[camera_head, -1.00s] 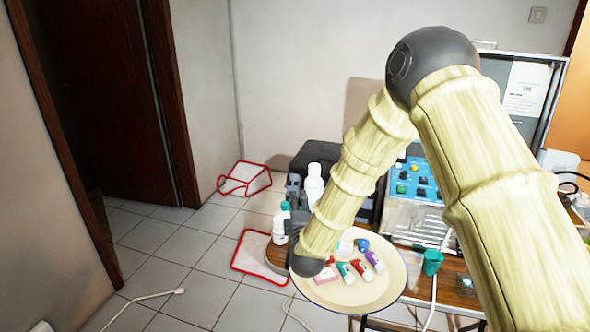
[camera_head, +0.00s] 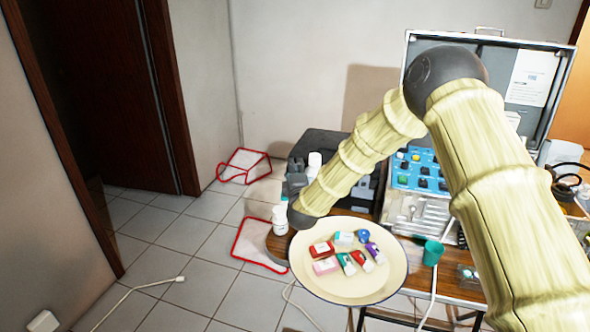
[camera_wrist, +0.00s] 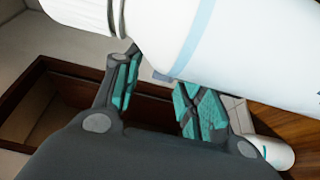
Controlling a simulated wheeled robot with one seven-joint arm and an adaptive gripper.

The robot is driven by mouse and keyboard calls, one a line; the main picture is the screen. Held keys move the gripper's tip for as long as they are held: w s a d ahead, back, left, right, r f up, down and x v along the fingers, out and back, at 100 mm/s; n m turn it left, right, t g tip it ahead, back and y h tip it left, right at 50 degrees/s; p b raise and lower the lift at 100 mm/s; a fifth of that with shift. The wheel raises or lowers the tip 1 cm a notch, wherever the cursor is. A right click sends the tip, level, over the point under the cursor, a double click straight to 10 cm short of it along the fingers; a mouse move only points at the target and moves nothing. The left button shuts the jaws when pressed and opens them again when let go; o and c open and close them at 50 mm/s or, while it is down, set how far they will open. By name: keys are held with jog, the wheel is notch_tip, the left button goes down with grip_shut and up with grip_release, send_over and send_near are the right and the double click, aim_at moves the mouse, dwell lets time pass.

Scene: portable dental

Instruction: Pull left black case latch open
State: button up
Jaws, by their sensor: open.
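A black case (camera_head: 322,143) stands at the back left of the table in the head view, partly hidden behind my arm. I cannot make out its left latch in either view. My gripper (camera_wrist: 158,74) shows in the wrist view, its two teal-padded fingers apart with nothing between them. A large white bottle (camera_wrist: 235,45) with a pale blue stripe fills the top of that view, close to the fingers; I cannot tell whether they touch.
A round cream tray (camera_head: 345,292) with several small coloured items stands at the front. A white bottle (camera_head: 280,219) stands left of it. An open case (camera_head: 487,48) with a blue control panel (camera_head: 418,172) is at the right.

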jog(key=shift+w+f, duration=0.15)
jog(key=shift+w, duration=0.35)
jog(key=shift+w+f, duration=0.1)
grip_shut()
